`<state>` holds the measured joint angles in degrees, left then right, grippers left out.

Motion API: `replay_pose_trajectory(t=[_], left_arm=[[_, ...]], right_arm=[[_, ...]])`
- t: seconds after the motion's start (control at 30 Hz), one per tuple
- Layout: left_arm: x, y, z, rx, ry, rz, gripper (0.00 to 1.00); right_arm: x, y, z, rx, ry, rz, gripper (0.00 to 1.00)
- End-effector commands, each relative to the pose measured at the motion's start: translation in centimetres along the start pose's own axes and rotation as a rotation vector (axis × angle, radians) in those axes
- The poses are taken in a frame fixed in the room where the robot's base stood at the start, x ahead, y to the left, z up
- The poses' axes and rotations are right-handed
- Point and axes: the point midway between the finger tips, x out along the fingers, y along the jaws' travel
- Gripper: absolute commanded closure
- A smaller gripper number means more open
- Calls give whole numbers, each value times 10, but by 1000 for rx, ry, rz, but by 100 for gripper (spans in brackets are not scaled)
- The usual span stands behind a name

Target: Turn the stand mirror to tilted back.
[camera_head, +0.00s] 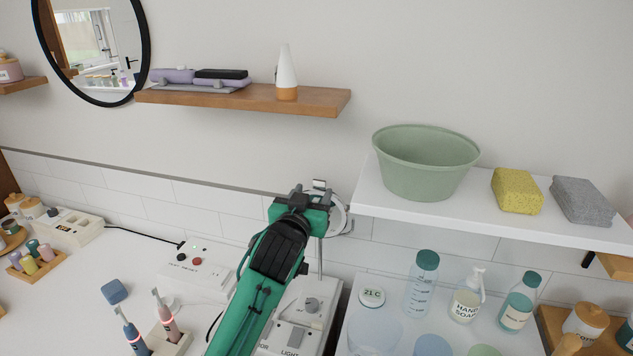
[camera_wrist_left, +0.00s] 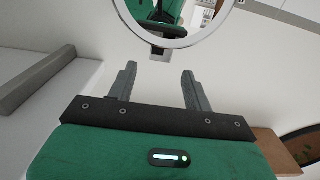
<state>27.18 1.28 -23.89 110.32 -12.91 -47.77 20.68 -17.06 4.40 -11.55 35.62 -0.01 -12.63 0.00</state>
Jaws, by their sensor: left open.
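The stand mirror (camera_head: 341,217) is round with a pale rim. In the head view it is mostly hidden behind my left gripper (camera_head: 318,190). A thin post (camera_head: 320,258) shows below it, above a white unit with a knob and a switch. In the left wrist view the mirror's rim (camera_wrist_left: 180,42) curves across the top, with a small tab (camera_wrist_left: 157,52) at its lower edge. The left gripper (camera_wrist_left: 158,70) is open and empty, its fingers pointing at the tab with a gap between them. The mirror's exact tilt is hard to tell. My right gripper is not in view.
A white shelf (camera_head: 460,218) with a green basin (camera_head: 425,165) and sponges is right of the mirror. Bottles (camera_head: 420,285) stand below it. A control box (camera_head: 197,262) and two toothbrushes (camera_head: 165,315) stand left of my arm. The counter's left part (camera_head: 80,300) has free room.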

Motion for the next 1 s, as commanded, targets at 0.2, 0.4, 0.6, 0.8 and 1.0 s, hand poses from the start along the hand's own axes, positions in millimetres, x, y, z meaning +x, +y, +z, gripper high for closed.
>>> replay_pose_trajectory(t=[0.2, 0.4, 0.6, 0.8, 1.0], left_arm=[[29, 0, -1, 1, -1, 0, 49], [39, 0, 0, 1, -1, 0, 49], [40, 0, 0, 1, 0, 0, 49], [40, 0, 0, 1, 0, 0, 73], [40, 0, 0, 1, 0, 0, 100]], right_arm=[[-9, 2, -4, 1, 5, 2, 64], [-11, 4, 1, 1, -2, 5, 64], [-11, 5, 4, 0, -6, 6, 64], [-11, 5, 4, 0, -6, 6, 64], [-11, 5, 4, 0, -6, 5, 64]])
